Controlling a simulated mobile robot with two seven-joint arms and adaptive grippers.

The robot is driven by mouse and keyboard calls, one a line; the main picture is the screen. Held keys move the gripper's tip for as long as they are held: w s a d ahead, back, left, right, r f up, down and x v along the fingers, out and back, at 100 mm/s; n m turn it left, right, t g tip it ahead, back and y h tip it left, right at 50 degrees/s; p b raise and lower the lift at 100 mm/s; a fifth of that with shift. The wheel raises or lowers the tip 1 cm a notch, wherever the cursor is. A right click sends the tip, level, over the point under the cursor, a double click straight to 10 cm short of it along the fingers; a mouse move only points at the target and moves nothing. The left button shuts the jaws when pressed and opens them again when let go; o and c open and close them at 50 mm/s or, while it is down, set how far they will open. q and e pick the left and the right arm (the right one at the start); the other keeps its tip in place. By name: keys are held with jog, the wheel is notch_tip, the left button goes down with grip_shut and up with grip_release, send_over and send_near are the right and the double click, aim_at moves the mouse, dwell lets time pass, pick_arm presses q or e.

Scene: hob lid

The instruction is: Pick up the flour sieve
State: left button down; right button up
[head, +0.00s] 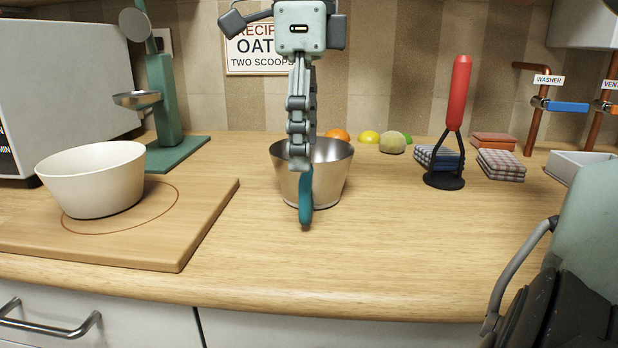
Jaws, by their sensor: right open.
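The steel tapered vessel (333,172), which I take to be the flour sieve, stands upright on the wooden worktop at the centre. No mesh shows from here. My right gripper (305,195) points straight down over it, seen edge-on. Its near finger, with a teal tip, hangs in front of the vessel's near wall and hides a strip of it. The other finger is mostly hidden behind the near one. The gripper is open; I cannot tell whether it touches the vessel. My left gripper is not in view.
A cream bowl (92,180) sits on a wooden board (205,225) at left, before a green scale (163,95). Behind are fruit (392,143), folded cloths (500,165) and a red-handled masher (458,95). The front worktop (400,250) is clear.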

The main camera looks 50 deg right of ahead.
aim_at(306, 192)
notch_tip(306, 192, down, 7)
jog(key=shift+s+f, duration=0.1)
jog(key=shift+s, duration=0.05)
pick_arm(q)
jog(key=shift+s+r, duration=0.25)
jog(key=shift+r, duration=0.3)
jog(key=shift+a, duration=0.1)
pick_arm(e)
jog(key=shift+c, duration=0.4)
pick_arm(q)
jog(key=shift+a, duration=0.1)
pick_arm(e)
jog(key=c, duration=1)
jog(key=shift+c, duration=0.2)
